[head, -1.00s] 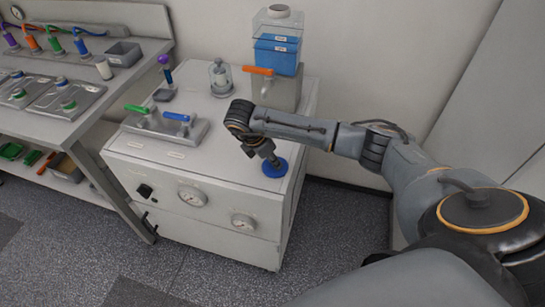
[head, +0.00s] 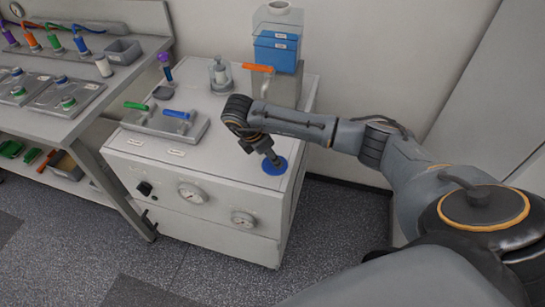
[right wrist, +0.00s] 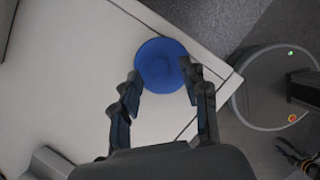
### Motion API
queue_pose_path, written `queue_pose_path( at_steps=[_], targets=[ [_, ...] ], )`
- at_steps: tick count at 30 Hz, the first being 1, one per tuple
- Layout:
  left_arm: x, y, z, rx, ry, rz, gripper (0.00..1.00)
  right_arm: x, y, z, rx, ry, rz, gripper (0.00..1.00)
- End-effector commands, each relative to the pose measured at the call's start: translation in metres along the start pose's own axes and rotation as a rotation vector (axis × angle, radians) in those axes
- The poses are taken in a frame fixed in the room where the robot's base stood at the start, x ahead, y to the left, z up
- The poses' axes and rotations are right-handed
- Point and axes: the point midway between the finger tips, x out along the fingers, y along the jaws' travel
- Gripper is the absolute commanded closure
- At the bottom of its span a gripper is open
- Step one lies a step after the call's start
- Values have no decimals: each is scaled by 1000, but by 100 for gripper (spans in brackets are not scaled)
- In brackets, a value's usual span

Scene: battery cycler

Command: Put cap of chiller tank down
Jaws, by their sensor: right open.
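The cap (head: 273,167) is a round blue disc at the front right corner of the white cabinet top, and it appears to lie flat there. In the right wrist view the cap (right wrist: 160,58) shows between and beyond the fingertips. My right gripper (right wrist: 160,78) is open, with one finger on each side of the cap's near part; I cannot tell whether they touch it. In the head view my right gripper (head: 276,161) is right over the cap and partly covers it. The chiller tank (head: 276,51), clear with blue inside, stands at the back right.
The cabinet top (head: 190,163) also holds a tray with green and blue handles (head: 163,122), a small glass vessel (head: 220,75) and an orange handle (head: 258,68) by the tank. A workbench (head: 60,122) stands to the left. The cabinet's front edge is close to the cap.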

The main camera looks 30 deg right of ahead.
Motion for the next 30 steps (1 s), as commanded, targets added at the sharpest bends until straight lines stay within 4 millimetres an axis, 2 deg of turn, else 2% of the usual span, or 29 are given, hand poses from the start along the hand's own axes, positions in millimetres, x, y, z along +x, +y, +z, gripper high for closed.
queue_pose_path(
  at_steps=[8,10,13,19,30],
  targets=[
    [15,0,1,-1,0,0,60,-59,2,-1,0,1,7,55],
    [6,0,0,-1,0,0,60,-78,2,2,1,-1,8,55],
    [2,0,0,-1,1,-1,60,-94,1,2,0,-2,6,55],
    [-1,0,-1,-1,1,-1,60,-107,0,1,0,-1,2,55],
    [-1,-1,-1,-2,1,-1,60,-107,0,0,1,-1,1,55]
  ],
)
